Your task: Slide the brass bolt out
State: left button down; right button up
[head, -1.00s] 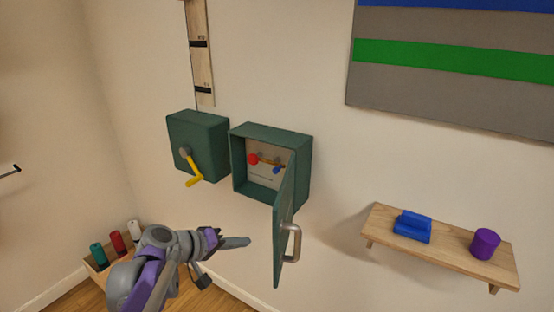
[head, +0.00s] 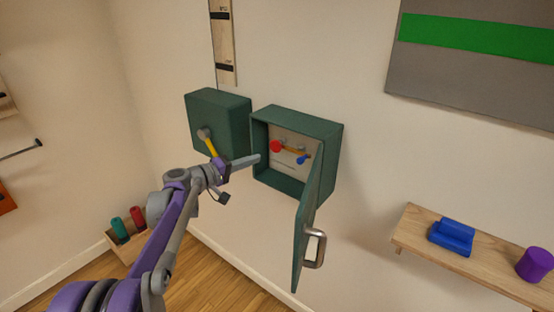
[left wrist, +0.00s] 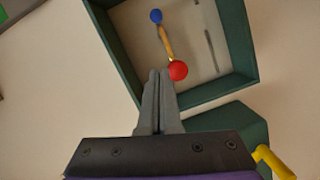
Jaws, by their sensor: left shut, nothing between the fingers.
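The brass bolt (head: 292,150) lies inside an open green wall box (head: 325,131), with a red knob (head: 276,147) at its left end and a blue knob (head: 303,159) at its right. In the left wrist view the bolt (left wrist: 165,43), red knob (left wrist: 178,71) and blue knob (left wrist: 156,16) show past my fingertips. My left gripper (head: 258,158) is shut and empty, near the left edge of the box opening. In the left wrist view its fingertips (left wrist: 159,73) appear just beside the red knob; I cannot tell whether they touch. My right gripper is not in view.
The box door (head: 306,225) hangs open with a metal handle (head: 316,248). A second green box (head: 222,115) with a yellow crank (head: 211,146) is on the left. A wooden shelf (head: 420,222) at right holds a blue block (head: 452,236) and purple cylinder (head: 535,264).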

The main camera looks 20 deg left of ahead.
aim_at(299, 163)
pick_arm(q)
jog(key=p+x, duration=0.1)
jog(key=x, duration=0.9)
jog(key=shift+r, duration=0.1)
jog(key=d, duration=0.1)
jog(key=s+d+f, duration=0.1)
jog(key=d, duration=0.1)
jog(key=shift+s+d+f, duration=0.2)
jog(key=shift+s, duration=0.05)
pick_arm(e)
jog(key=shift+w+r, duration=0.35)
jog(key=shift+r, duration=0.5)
pick_arm(q)
jog(key=d, duration=0.1)
jog(key=s+d, duration=0.1)
jog(key=d, duration=0.2)
jog(key=shift+s+d, duration=0.25)
jog(key=shift+s, duration=0.05)
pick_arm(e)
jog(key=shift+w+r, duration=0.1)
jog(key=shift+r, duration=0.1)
pick_arm(q)
jog(key=shift+a, duration=0.1)
